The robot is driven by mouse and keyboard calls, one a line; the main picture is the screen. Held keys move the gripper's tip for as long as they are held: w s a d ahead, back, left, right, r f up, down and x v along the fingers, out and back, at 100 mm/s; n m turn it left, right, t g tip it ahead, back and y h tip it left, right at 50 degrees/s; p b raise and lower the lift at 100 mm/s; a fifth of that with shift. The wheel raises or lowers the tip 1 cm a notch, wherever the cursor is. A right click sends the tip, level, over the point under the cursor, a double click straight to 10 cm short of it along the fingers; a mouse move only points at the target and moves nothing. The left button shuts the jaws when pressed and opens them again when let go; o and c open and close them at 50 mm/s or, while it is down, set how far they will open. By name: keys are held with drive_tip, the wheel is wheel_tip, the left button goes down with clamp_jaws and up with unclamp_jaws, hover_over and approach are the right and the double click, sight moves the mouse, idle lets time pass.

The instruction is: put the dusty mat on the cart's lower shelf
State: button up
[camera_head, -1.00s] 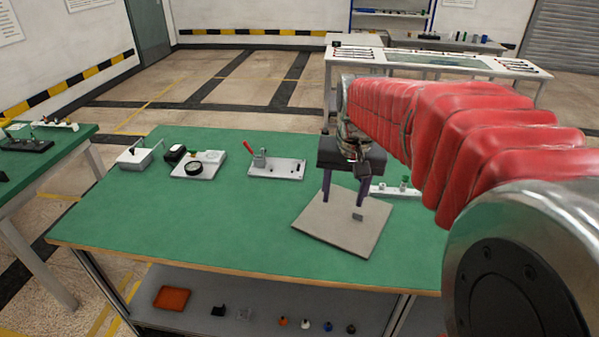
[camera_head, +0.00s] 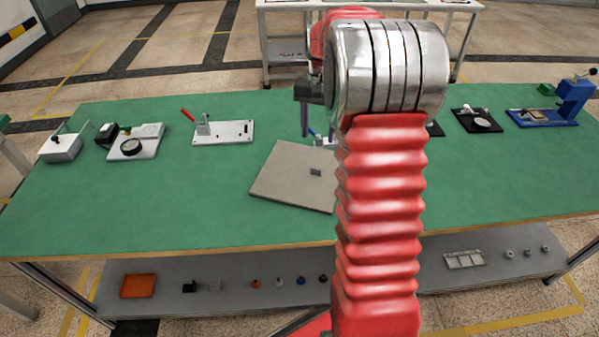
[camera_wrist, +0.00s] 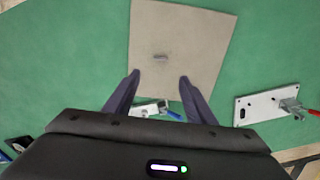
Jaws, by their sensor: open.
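A flat beige-grey square, which I take for the mat (camera_head: 295,177), lies on the green table; I cannot make out dust on it. A small grey block or grip (camera_head: 316,172) sits near its middle. The mat also fills the upper middle of the wrist view (camera_wrist: 200,45). My gripper (camera_wrist: 160,77) is open and empty, its two dark fingers spread with the mat's near edge between them in the picture. In the head view, my gripper (camera_head: 305,118) is partly hidden behind my red arm. I cannot identify a cart for certain.
A white clamp plate (camera_head: 228,132), a white plate with a black dial (camera_head: 137,142) and a white box (camera_head: 60,148) stand left. Blue and black fixtures stand right. The table's lower shelf (camera_head: 400,282) holds an orange tray (camera_head: 138,286) and small parts. The green front left is clear.

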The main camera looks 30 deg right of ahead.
drive_tip(key=shift+a, duration=0.1)
approach(316, 165)
drive_tip(key=s+a, duration=0.2)
drive_tip(key=s, duration=0.1)
drive_tip(key=shift+s+a, duration=0.25)
drive_tip(key=shift+a, duration=0.15)
drive_tip(key=shift+f, duration=0.2)
drive_tip(key=shift+d+f, duration=0.1)
drive_tip(key=shift+f, duration=2.5)
drive_tip(key=shift+c, duration=0.4)
clamp_jaws()
